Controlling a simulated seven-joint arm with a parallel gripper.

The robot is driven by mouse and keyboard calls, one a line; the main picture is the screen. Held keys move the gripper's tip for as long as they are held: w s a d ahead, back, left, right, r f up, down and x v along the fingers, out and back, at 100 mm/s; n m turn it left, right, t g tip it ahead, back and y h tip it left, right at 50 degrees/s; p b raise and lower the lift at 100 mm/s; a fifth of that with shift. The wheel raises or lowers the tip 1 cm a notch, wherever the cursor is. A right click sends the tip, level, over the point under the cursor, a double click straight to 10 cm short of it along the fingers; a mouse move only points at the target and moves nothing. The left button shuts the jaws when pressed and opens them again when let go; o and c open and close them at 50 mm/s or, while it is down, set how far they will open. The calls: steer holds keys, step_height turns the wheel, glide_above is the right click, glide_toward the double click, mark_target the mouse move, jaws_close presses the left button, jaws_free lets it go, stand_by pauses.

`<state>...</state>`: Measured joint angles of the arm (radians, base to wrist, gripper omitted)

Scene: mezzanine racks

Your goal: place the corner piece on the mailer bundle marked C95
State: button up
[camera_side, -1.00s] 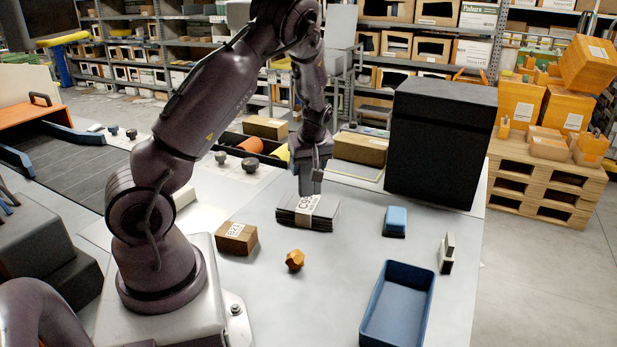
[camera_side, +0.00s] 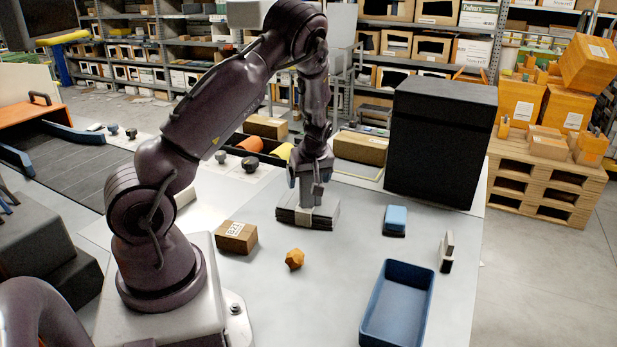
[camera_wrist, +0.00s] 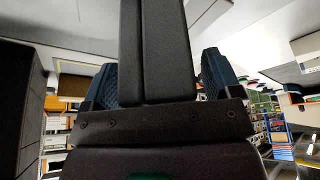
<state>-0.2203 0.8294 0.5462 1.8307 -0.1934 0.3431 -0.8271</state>
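The mailer bundle marked C95 (camera_side: 325,217) is a flat dark stack with a pale band, lying on the grey table in the side view. My gripper (camera_side: 310,178) is above it, pointing down. It is shut on a dark grey angled piece, seemingly the corner piece (camera_side: 311,192), whose lower end is at the bundle's top near the band. I cannot tell whether they touch. In the wrist view the corner piece (camera_wrist: 155,50) fills the middle between two blue textured fingertips (camera_wrist: 160,78). The bundle is not discernible there. The C95 print is now mostly hidden.
A brown labelled box (camera_side: 237,238) and an orange faceted lump (camera_side: 294,259) lie in front of the bundle. To the right are a blue block (camera_side: 396,218), a grey upright piece (camera_side: 446,252) and an empty blue tray (camera_side: 372,338). A large black box (camera_side: 440,145) stands behind.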

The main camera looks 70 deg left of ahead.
steer(key=s+d+r+m+t+h, duration=0.1)
steer(key=d+r+m+t+h, duration=0.3)
steer(key=d+r, duration=1.25)
steer(key=s+d+r+m, duration=0.4)
steer(key=s+d+m, duration=0.2)
steer(key=d+m, duration=0.1)
steer(key=s+d+r+m+t, duration=0.1)
steer(key=s+d+r+m, duration=0.4)
steer(key=s+d+m, duration=0.1)
steer(key=shift+d+m+t+h, duration=0.3)
steer(key=shift+d+m, duration=0.2)
steer(key=shift+d, duration=0.3)
